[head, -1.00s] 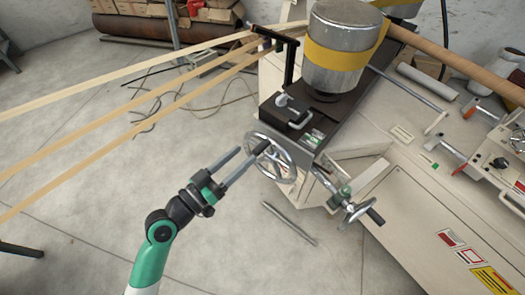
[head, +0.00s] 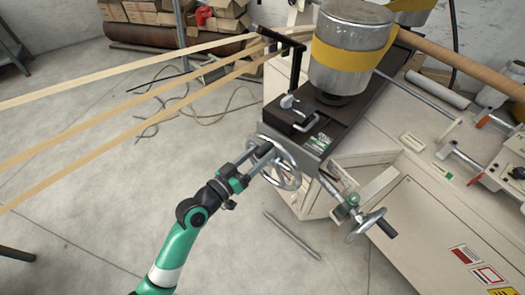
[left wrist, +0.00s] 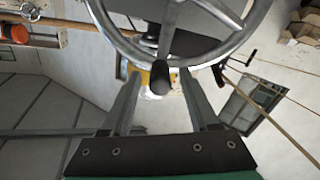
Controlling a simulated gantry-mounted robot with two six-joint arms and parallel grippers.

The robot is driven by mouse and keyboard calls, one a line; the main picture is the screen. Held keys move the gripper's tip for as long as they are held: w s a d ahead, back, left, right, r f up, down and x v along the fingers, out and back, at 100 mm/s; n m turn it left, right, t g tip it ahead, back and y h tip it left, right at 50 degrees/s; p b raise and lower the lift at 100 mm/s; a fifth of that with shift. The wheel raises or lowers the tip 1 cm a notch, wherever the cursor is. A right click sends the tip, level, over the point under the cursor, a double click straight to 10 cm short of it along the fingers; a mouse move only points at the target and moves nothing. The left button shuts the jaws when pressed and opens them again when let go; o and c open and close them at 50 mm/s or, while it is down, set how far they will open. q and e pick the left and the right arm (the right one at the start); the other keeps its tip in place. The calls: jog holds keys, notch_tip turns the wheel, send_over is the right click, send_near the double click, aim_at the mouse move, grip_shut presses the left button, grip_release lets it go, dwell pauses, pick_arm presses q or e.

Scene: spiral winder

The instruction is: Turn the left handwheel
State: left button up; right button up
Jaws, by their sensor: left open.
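The left handwheel (head: 284,167) is a silver spoked wheel with a dark handle knob, on the near left end of the machine. It fills the top of the left wrist view (left wrist: 217,56). My left gripper (head: 262,149) is open at the wheel's near left side. In the left wrist view its two fingers (left wrist: 163,92) stand on either side of the dark handle knob (left wrist: 165,79), with a visible gap on each side. The knob points toward the gripper. My right gripper is not in view.
A second handwheel (head: 366,226) juts out to the right on a shaft. A grey motor with a yellow band (head: 350,52) stands above the dark top plate. Tan strips (head: 120,117) stretch across the upper left. A grey rod (head: 292,236) lies on the floor.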

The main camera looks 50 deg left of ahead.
pick_arm(q)
jog(key=shift+w+a, duration=0.1)
jog(key=shift+w, duration=0.9)
grip_shut()
dwell(0.7)
